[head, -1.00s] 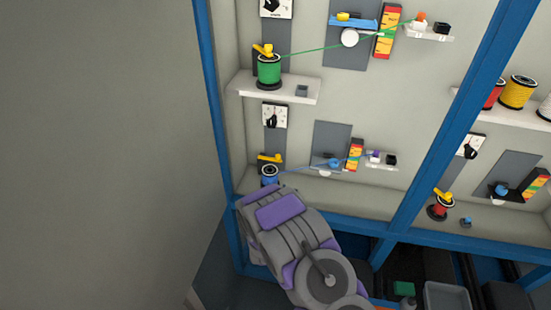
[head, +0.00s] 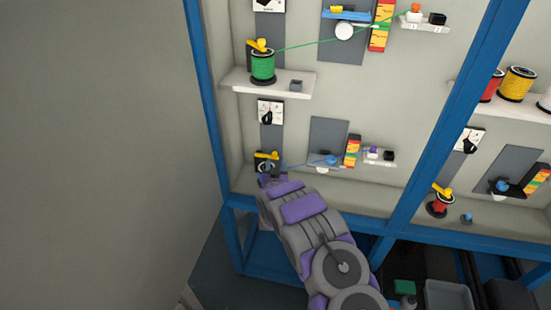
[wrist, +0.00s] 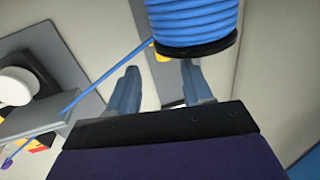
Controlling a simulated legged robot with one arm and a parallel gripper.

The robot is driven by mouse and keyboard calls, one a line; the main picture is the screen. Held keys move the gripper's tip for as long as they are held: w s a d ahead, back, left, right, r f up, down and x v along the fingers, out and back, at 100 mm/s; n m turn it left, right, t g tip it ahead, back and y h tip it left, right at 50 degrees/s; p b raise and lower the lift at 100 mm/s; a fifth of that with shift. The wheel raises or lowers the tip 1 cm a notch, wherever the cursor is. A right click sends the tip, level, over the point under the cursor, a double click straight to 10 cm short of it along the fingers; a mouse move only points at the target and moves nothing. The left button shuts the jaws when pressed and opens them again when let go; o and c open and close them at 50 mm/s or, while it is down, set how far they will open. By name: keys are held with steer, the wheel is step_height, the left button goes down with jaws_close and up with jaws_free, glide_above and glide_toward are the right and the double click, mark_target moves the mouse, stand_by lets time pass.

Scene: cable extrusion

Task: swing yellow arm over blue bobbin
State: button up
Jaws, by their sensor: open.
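The blue bobbin (wrist: 195,22) fills the top of the wrist view, wound with blue cable above a black flange. My gripper (wrist: 158,67) is open, its fingertips just below the flange in that picture, with no object held between them. Contact with the bobbin cannot be told. The yellow arm (head: 268,156) shows in the head view above the blue bobbin's spot, where my gripper (head: 271,180) hides most of the bobbin. A small yellow patch (wrist: 160,57) shows between the fingers, under the flange in the picture.
A blue cable (wrist: 108,77) runs from the bobbin to the left in the wrist view, past a grey plate (wrist: 35,115). In the head view, a shelf with a green bobbin (head: 262,66) is above. A blue frame post (head: 205,90) stands at left.

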mark_target(274, 156)
steer(key=w, duration=0.2)
steer(key=w+a, duration=0.1)
steer(key=w, duration=0.1)
steer(key=shift+w+a+f+b, duration=0.15)
steer(key=shift+b, duration=0.2)
steer(key=shift+w, duration=0.15)
steer(key=shift+w+d, duration=0.15)
steer(key=shift+d, duration=0.3)
steer(key=shift+a, duration=0.25)
steer(key=c, duration=0.6)
steer(key=shift+d, duration=0.1)
jaws_close()
